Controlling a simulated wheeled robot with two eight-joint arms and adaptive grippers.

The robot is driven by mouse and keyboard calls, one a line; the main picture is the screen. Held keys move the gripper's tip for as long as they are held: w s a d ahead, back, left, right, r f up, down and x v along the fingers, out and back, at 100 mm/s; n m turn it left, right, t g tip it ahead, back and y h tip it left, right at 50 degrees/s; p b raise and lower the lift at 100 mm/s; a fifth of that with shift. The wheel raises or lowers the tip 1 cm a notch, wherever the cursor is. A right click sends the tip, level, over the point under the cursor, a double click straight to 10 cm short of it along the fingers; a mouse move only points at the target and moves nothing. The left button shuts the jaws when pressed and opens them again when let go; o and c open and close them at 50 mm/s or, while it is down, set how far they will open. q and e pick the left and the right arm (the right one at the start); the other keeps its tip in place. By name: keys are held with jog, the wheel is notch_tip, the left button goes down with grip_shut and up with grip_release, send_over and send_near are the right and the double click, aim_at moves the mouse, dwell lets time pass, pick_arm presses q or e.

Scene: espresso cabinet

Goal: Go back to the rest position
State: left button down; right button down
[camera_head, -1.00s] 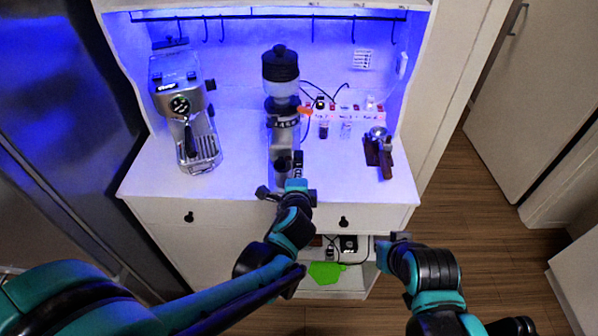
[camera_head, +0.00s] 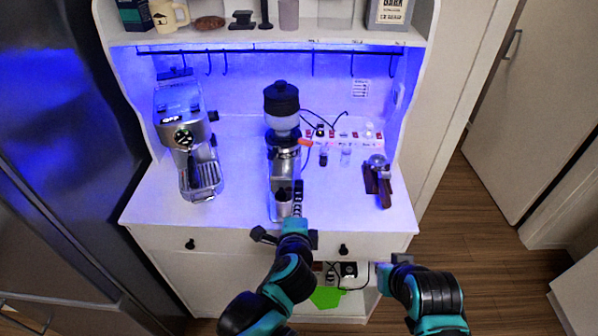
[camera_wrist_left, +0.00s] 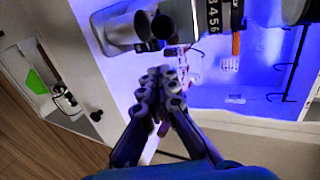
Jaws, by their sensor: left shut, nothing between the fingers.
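My left gripper (camera_head: 298,196) is at the front of the counter, just right of the small metal cup (camera_head: 284,208) under the grinder (camera_head: 282,128). In the left wrist view its fingers (camera_wrist_left: 158,84) are together with nothing between them, and the cup (camera_wrist_left: 118,28) lies beyond them to the upper left. I cannot tell whether they touch it. My right gripper (camera_head: 400,259) is low in front of the cabinet's right side, apart from the counter. Its fingers are too small and dark to read.
The espresso machine (camera_head: 188,140) stands left on the white counter (camera_head: 240,190). A portafilter (camera_head: 378,180) is at right, with a power strip (camera_head: 345,134) behind. Drawers and an open lower shelf with a green item (camera_head: 326,297) are below. Open floor (camera_head: 490,240) lies right.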

pick_arm(q)
jog(key=s+a+f+n+g+b, duration=0.1)
jog(key=s+a+f+n+g, duration=0.1)
jog(key=s+a+n, duration=0.5)
jog(key=s+a+f+n+g+b, duration=0.1)
jog(key=s+a+f+n+g, duration=0.2)
jog(key=s+a+n, duration=0.3)
jog(key=a+n+g, duration=0.1)
jog(key=a+n, duration=0.2)
jog(key=n, duration=0.2)
jog(key=shift+s, duration=0.4)
